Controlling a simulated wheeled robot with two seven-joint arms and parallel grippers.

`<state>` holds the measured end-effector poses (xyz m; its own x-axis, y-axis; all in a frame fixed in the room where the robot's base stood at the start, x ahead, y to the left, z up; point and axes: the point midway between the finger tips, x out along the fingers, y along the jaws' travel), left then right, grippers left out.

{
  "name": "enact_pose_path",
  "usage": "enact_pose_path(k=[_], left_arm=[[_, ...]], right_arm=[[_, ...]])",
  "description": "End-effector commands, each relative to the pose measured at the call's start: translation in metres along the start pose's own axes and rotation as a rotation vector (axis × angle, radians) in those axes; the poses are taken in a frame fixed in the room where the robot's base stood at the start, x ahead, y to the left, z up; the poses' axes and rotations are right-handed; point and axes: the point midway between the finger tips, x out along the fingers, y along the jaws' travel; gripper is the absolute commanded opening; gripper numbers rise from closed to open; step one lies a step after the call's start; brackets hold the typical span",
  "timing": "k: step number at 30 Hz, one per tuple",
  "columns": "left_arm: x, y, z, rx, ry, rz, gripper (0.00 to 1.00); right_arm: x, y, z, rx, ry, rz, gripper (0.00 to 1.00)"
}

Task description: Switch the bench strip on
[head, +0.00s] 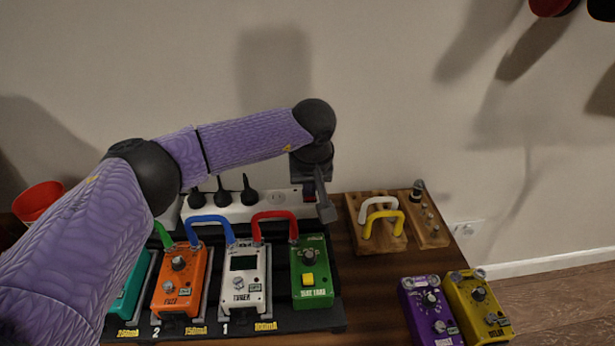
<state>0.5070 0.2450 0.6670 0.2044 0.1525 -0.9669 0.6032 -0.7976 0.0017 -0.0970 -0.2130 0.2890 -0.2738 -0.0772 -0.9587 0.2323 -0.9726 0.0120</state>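The white bench strip (235,213) lies along the wall at the back of the bench, with several black plugs (249,191) standing in it and one empty socket. Its right end is partly hidden by my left gripper (325,207), and a small dark red patch, perhaps the switch, shows there beside the gripper. My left arm reaches in from the left, and the gripper points down at that end. I see it side-on, so its opening and any contact with the strip cannot be told. My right gripper is out of view.
A black pedalboard in front of the strip carries an orange pedal (180,279), a white tuner (244,280) and a green pedal (311,273), with coloured cables. A wooden cable block (376,240), a purple pedal (428,308) and a yellow pedal (478,304) are to the right.

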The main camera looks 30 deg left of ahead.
Motion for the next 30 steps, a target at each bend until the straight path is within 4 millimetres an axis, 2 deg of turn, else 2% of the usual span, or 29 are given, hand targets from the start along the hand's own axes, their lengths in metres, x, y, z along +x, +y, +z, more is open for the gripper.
enact_pose_path(k=[1,10,13,21,25,30], left_arm=[[0.004,-0.001,0.006,0.006,-0.014,-0.009,0.0],[0.002,-0.001,0.006,0.006,-0.013,-0.009,0.0],[-0.015,-0.001,0.004,0.006,-0.007,-0.005,0.0],[-0.079,-0.001,0.002,0.003,0.001,0.001,0.0],[-0.095,-0.001,0.002,0.001,0.001,0.0,0.0],[-0.101,0.0,0.003,0.001,0.0,-0.001,0.0]], right_arm=[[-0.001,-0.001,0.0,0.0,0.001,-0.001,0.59],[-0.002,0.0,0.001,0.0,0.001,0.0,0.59],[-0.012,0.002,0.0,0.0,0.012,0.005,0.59],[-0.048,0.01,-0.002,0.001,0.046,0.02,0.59],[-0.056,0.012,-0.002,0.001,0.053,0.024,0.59],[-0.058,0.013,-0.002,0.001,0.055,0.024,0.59]])
